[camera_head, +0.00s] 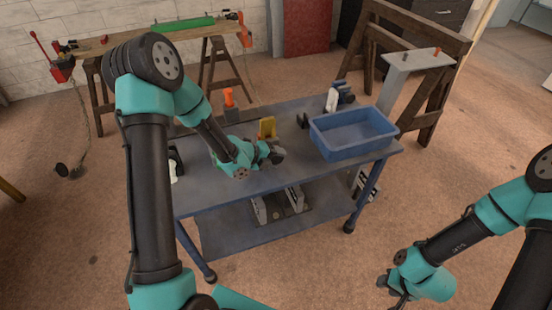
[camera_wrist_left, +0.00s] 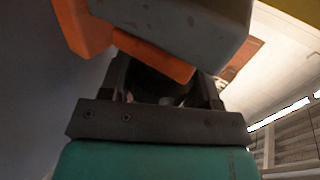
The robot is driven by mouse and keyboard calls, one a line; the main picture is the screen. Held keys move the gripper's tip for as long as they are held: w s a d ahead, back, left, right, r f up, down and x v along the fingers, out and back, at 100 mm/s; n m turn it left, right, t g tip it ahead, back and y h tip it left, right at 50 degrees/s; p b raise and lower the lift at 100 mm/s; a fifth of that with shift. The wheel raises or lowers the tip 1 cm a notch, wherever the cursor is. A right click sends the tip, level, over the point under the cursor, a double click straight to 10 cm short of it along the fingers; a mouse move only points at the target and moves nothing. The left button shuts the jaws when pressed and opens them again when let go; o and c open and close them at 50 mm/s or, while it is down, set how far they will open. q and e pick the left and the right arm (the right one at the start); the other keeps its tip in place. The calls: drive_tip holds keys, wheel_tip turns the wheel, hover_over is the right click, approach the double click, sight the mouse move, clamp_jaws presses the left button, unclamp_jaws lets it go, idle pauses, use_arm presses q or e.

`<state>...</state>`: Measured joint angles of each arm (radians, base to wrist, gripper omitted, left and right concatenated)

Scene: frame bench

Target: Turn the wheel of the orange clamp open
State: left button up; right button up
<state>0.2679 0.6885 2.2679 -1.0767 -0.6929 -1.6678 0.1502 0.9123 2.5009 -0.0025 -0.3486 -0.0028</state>
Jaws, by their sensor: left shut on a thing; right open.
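In the left wrist view an orange part (camera_wrist_left: 82,28), which looks like the orange clamp, and a grey block (camera_wrist_left: 185,28) fill the top, close against the dark fingers. My left gripper (camera_head: 276,155) is low over the bench top in the head view. It is shut on a part of the clamp; its fingertips (camera_wrist_left: 165,85) are mostly hidden, and I cannot tell if that part is the wheel. In the head view the clamp at the gripper is not clearly visible. My right gripper (camera_head: 388,284) is open and empty, low at the right, away from the bench.
A blue bin (camera_head: 350,150) stands on the right end of the blue-grey bench (camera_head: 215,200). A yellow block (camera_head: 267,127) is just behind my left gripper. An orange-topped item (camera_head: 228,97) stands at the bench's back edge. A wooden trestle table (camera_head: 105,50) is behind.

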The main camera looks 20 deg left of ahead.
use_arm(q)
drive_tip(key=o, duration=0.9)
drive_tip(key=shift+y, duration=0.3)
drive_tip(key=shift+g+y, duration=1.2)
drive_tip(key=shift+g, duration=0.1)
drive_tip(key=v, duration=1.8)
drive_tip(key=shift+s+a+f+n+t+y, duration=0.3)
drive_tip(key=shift+s+a+n+y, duration=0.35)
drive_tip(key=shift+s+a, duration=1.3)
drive_tip(key=shift+s+a+f+n+t+y, duration=0.1)
drive_tip(key=shift+s+a+f+n+y, duration=0.6)
drive_tip(key=shift+a, duration=2.3)
drive_tip(key=shift+s+a+f+n+t+y, duration=0.15)
drive_tip(key=shift+s+a+n+y, duration=0.45)
drive_tip(key=shift+s+a, duration=1.5)
drive_tip(key=shift+w+a, duration=0.35)
drive_tip(key=shift+w, duration=0.05)
